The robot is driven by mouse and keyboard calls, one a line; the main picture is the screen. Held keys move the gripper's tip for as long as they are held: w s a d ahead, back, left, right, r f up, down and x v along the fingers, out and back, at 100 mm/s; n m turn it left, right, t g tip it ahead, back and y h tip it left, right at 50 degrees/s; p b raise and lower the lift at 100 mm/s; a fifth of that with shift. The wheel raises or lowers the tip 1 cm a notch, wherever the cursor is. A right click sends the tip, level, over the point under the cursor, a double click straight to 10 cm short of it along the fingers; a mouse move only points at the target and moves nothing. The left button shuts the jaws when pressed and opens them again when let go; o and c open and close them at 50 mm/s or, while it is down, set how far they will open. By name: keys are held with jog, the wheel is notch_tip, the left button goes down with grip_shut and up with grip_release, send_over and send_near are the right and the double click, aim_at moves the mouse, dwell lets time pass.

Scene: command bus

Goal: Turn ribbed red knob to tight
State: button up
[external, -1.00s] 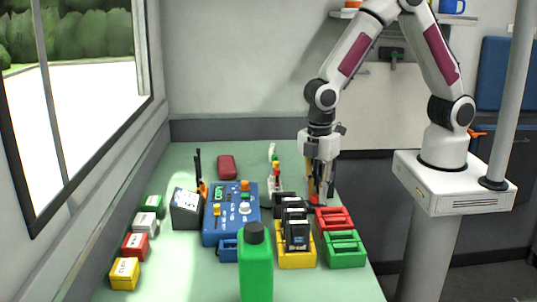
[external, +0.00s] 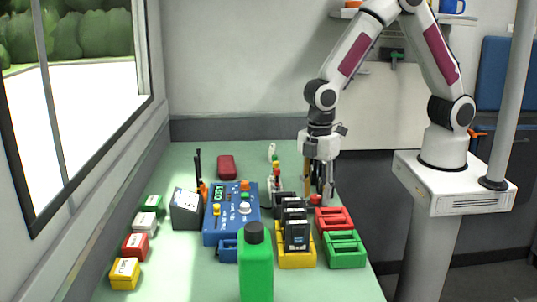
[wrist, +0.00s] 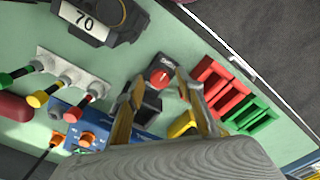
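The red knob (wrist: 159,76) sits on a dark mount on the green table and shows between my fingertips in the wrist view. A pale mark crosses its top. Small lettering beside it is too small to read surely. In the external view, the knob (external: 316,199) is a small red spot low at my gripper. My gripper (external: 318,196) points down over the knob and is open. In the wrist view, my gripper (wrist: 160,80) has one finger on each side of the knob, with gaps showing; I cannot tell the fingertip height exactly.
Red tray (external: 334,218) and green tray (external: 345,249) stand close in front. A yellow rack (external: 297,260) with dark modules and a blue control box (external: 231,213) stand to the left. A black device marked 70 (wrist: 98,22) lies near the knob.

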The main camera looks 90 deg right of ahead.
aim_at(317, 196)
jog(key=shift+r, duration=0.2)
notch_tip(317, 196, up, 12)
jog(key=shift+f, duration=0.2)
dwell(0.5)
jog(key=shift+m, duration=0.3)
dwell(0.4)
jog(key=s+d+r+m+t, duration=0.2)
jog(key=s+d+r+m, duration=0.2)
jog(key=s, duration=0.6)
jog(key=s+d+r+m+t, duration=0.3)
jog(key=s+d+r, duration=0.5)
jog(key=s, duration=0.3)
jog(key=shift+r+m+t, duration=0.3)
jog(key=shift+r+m, duration=0.3)
jog(key=shift+m, duration=0.2)
jog(key=shift+s, duration=0.1)
